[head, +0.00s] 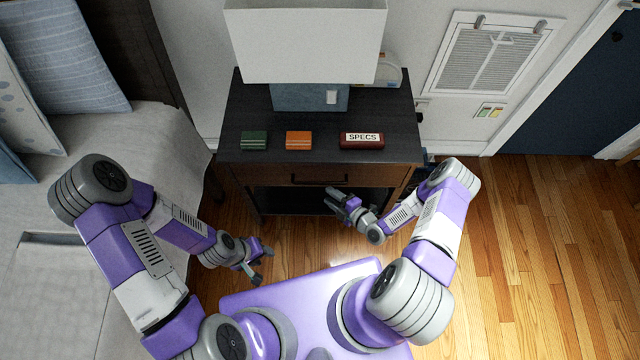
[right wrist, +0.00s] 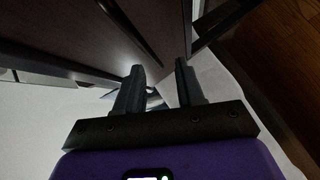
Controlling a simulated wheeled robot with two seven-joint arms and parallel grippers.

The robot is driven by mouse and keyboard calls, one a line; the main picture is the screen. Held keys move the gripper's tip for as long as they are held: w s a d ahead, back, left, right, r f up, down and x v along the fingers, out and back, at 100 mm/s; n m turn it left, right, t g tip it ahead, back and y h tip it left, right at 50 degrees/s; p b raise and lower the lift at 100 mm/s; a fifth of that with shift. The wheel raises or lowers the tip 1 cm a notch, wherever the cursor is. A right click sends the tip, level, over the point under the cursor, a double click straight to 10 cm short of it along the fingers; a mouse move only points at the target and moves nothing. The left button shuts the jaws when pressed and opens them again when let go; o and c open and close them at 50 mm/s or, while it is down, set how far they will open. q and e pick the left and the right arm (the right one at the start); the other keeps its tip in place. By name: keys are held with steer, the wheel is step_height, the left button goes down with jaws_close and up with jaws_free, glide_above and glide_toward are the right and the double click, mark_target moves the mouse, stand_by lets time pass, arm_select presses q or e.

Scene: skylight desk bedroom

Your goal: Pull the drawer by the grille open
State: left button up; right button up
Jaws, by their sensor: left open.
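The dark wooden nightstand (head: 235,115) stands against the wall, left of the wall grille (head: 487,60). Its one drawer (head: 270,174) has a brown front with a dark bar handle (head: 320,180) and looks closed. Below it is an open shelf space. My right gripper (head: 336,202) is in front of the nightstand, just below the handle in the picture. Its two fingers (right wrist: 160,85) are apart with nothing clearly between them, beside dark furniture panels (right wrist: 90,35). My left gripper (head: 264,262) is open and empty, lower left of the nightstand over the floor.
On the nightstand top stand a lamp (head: 305,40), a green box (head: 254,140), an orange box (head: 298,140) and a red SPECS case (head: 361,140). A bed (head: 50,260) borders the left. The wooden floor (head: 540,270) at right is clear.

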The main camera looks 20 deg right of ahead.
steer(key=w+a+n+t+b, duration=0.1)
steer(key=w+a+n, duration=0.2)
steer(key=w, duration=0.3)
steer(key=shift+f+y, duration=0.3)
steer(key=shift+y, duration=0.1)
jaws_close()
